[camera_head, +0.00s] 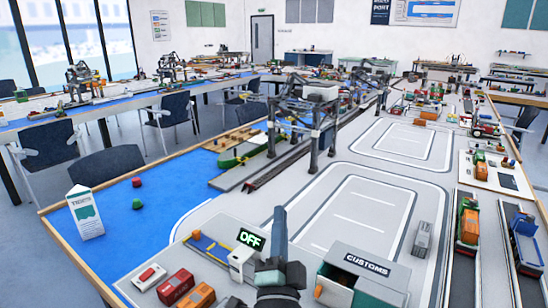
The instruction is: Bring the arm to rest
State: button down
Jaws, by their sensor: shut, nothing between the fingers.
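My gripper (280,212) shows at the bottom middle of the head view, at the end of my dark arm, which rises from the lower edge. Its fingers look shut and hold nothing.
Red and orange containers (175,287) sit at the lower left. A gantry crane (315,120) stands further back over rails. Trucks (467,225) line the right side. The marked grey area (365,205) is mostly clear.

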jog(key=s+a+r+n+t+y+p, duration=0.1)
jog(key=s+r+n, duration=0.2)
jog(key=r, duration=0.6)
jog(key=s+a+r+n+t+y+p, duration=0.1)
jog(key=s+r+n+y+p, duration=0.15)
jog(key=r, duration=0.65)
jog(key=s+a+r+n+t+y+p, duration=0.15)
jog(key=r+n, duration=0.25)
jog(key=r, duration=0.5)
jog(key=s+d+r+n+t+h+p, duration=0.1)
jog(key=s+d+r+n+h+p, duration=0.1)
jog(key=s+r, duration=1.1)
jog(key=shift+s+d+r+n+h, duration=0.15)
jog(key=shift+s+r+n+h, duration=0.2)
jog(key=shift+r+n+h, duration=0.5)
jog(key=shift+f+t, duration=0.1)
jog(key=shift+t, duration=0.15)
